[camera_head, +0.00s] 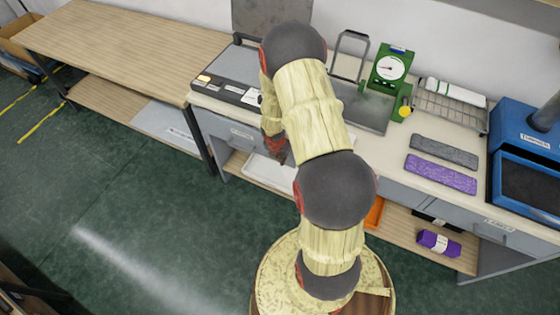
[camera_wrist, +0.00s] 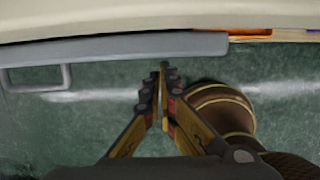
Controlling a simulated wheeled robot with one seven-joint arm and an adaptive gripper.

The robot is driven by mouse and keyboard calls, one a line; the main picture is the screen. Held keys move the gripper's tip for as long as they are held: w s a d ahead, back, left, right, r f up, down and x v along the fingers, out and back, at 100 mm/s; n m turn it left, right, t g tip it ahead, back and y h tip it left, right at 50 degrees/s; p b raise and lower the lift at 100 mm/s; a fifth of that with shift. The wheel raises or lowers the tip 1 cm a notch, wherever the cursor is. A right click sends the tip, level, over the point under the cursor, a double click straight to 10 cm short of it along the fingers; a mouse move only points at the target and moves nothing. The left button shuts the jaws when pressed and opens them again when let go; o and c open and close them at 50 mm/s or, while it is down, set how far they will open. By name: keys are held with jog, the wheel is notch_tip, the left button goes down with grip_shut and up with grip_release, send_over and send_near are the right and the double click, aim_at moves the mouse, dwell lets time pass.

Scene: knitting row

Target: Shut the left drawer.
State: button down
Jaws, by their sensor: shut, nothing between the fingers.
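The left drawer (camera_head: 222,126) is a grey front with a pale label, under the cream counter's left part. My arm hides its right part in the head view. In the wrist view the grey drawer front (camera_wrist: 120,46) runs along the counter edge, with a bar handle (camera_wrist: 68,76) at left. I cannot tell how far it stands out. My gripper (camera_wrist: 163,72) is shut and empty, its tips at the lower edge of the drawer front, right of the handle; I cannot tell if they touch. In the head view my arm mostly hides the gripper.
The counter (camera_head: 395,150) holds a green dial scale (camera_head: 390,68), a wire rack (camera_head: 450,105), grey and purple knitted pieces (camera_head: 440,174) and a blue machine (camera_head: 525,150). A white tray (camera_head: 268,172) lies on the low shelf. A wooden table (camera_head: 120,45) stands left. Green floor is clear in front.

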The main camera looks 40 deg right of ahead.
jog(key=shift+d, duration=0.1)
jog(key=shift+w+d+p, duration=0.25)
jog(key=shift+d+p, duration=0.3)
jog(key=shift+d, duration=0.05)
jog(key=shift+w+d+p, duration=0.25)
jog(key=shift+d+p, duration=0.25)
jog(key=shift+d, duration=0.1)
